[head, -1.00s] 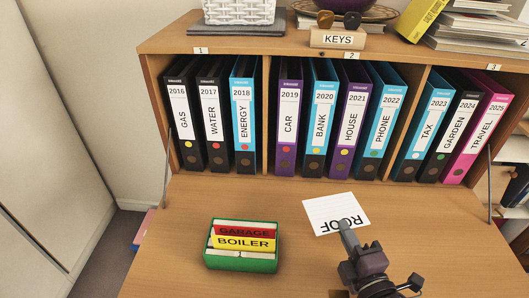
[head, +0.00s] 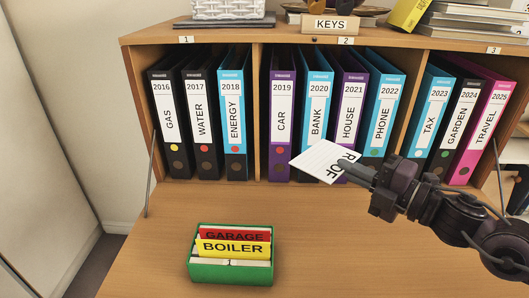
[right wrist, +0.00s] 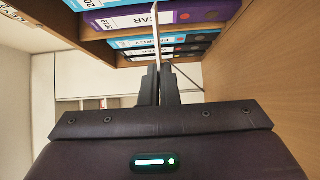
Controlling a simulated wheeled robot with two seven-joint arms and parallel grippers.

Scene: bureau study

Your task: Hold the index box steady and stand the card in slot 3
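The index box (head: 232,272) is a small green open box on the wooden desk flap, left of centre in the head view. A red GARAGE card (head: 236,234) and a yellow BOILER card (head: 232,247) stand in it, with white cards and a divider marked 1 in front. My right gripper (head: 345,168) is shut on the white ROOF card (head: 323,160), raised above the flap in front of the binders. In the right wrist view the card (right wrist: 157,38) shows edge-on between the fingers. My left gripper is not in view.
A shelf of labelled binders (head: 320,120) stands behind the flap, in compartments numbered 1 to 3. A KEYS block (head: 330,25) and stacked books (head: 475,22) sit on top. The flap (head: 340,255) right of the box is clear.

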